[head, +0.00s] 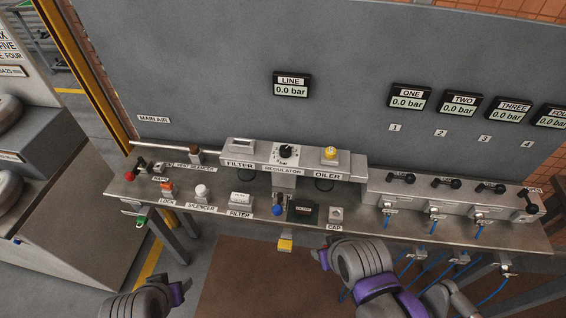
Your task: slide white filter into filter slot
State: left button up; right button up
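The white filter (242,200) stands on the front shelf of the bench, above a label reading FILTER. Behind it, the raised grey block labelled FILTER (240,147) has a light top with a small dark window; I cannot make out the slot's opening. My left gripper (181,289) is low in front of the bench, left of the white filter and apart from it. My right gripper (321,258) is in front of the bench edge, right of the filter and apart from it. Neither appears to hold anything, but their finger gaps are too small to judge.
The shelf also holds a white silencer (202,192), an orange-topped lock (167,188), a blue-knobbed part (278,209) and a cap (336,214). The regulator (286,153) and yellow-topped oiler (329,154) sit beside the filter block. Blue hoses (433,227) hang at right.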

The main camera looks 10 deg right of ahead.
aim_at(238, 197)
jog(key=i+j+z, duration=0.1)
jog(key=z, duration=0.25)
jog(key=i+j+z, duration=0.15)
jog(key=z, duration=0.2)
jog(key=i, duration=0.05)
